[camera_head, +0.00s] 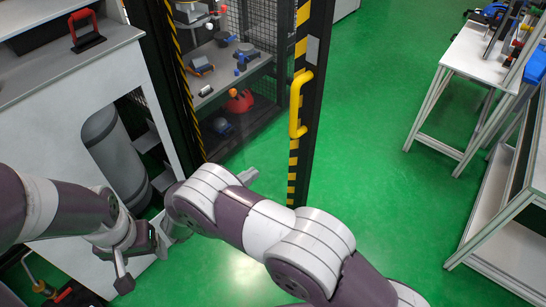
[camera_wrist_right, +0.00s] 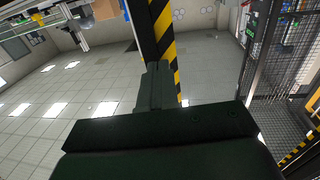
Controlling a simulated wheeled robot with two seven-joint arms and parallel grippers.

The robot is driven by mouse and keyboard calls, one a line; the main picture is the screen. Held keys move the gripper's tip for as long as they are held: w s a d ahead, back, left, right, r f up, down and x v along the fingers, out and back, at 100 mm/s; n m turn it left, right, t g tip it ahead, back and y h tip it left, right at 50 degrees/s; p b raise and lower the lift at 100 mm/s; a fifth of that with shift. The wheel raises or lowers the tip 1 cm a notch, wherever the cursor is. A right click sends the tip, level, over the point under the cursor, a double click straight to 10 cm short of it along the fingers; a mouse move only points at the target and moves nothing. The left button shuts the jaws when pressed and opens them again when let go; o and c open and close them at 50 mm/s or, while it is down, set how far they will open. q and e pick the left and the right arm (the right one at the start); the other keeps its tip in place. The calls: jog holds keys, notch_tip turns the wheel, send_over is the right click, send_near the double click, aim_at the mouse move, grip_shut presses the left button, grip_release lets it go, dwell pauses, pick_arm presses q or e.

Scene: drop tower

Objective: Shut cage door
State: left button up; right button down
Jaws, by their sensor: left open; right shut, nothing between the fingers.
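The cage door's upright edge (camera_head: 302,100) is black with yellow stripes and carries a yellow handle (camera_head: 297,105). Its exact angle is hard to tell, but green floor shows to its right. The striped edge also shows in the right wrist view (camera_wrist_right: 165,45), just beyond my right gripper (camera_wrist_right: 153,85), which is shut and empty. Contact cannot be told. My left gripper (camera_head: 140,264) is open and empty at lower left, away from the door.
Inside the cage a shelf (camera_head: 225,75) holds several small items, with a red object (camera_head: 240,101) below. A grey cabinet (camera_head: 70,100) with a cylinder (camera_head: 115,155) stands at left. A white bench (camera_head: 480,60) stands at right. Green floor between is clear.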

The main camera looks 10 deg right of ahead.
aim_at(294, 143)
jog(key=p+x, duration=0.3)
jog(key=x, duration=0.9)
jog(key=shift+w+d+r, duration=0.1)
jog(key=shift+r, duration=0.05)
jog(key=shift+w+d, duration=0.35)
jog(key=shift+d, duration=0.25)
